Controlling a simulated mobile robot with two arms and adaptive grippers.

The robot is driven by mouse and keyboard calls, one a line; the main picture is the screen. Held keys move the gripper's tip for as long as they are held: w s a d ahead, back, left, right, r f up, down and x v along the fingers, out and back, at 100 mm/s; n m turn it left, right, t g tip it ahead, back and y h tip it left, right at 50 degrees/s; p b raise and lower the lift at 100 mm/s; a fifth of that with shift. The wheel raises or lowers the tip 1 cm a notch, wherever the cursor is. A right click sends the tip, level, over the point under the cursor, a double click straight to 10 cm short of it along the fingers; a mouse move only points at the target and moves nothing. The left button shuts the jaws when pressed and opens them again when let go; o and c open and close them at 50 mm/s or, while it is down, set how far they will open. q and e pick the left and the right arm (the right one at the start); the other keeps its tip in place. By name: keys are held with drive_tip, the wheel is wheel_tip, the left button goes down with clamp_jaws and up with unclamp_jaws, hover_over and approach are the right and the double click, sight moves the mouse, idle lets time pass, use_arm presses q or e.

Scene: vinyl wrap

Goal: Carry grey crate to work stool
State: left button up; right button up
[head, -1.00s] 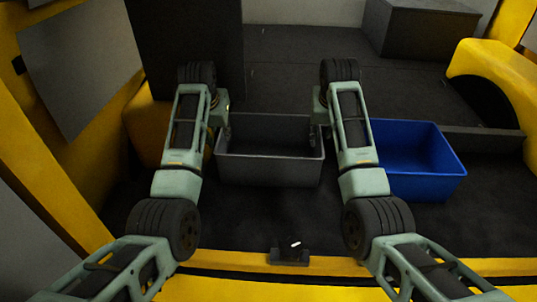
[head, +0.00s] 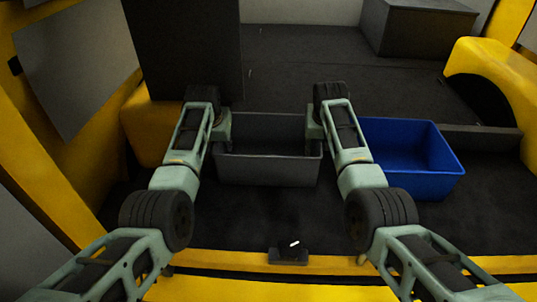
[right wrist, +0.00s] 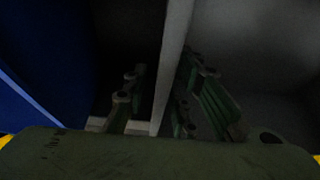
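The grey crate (head: 268,172) stands on the dark floor, empty as far as I can see. My left gripper (head: 221,146) is at the crate's left side wall, its fingers mostly hidden by my arm. My right gripper (head: 317,146) is at the right side wall. In the right wrist view my right gripper (right wrist: 165,85) has one finger on each side of the grey crate's wall (right wrist: 172,50), with a gap showing beside the left finger. I cannot make out a work stool in these views.
A blue crate (head: 425,186) stands close to the grey crate's right side; it also shows in the right wrist view (right wrist: 35,95). A tall dark panel (head: 185,50) stands behind on the left. A dark box (head: 415,30) is at the back right. A yellow edge runs in front.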

use_arm(q)
clamp_jaws()
use_arm(e)
clamp_jaws()
idle(0.4)
use_arm(q)
drive_tip(key=shift+r, duration=0.1)
use_arm(e)
drive_tip(key=shift+r, duration=0.1)
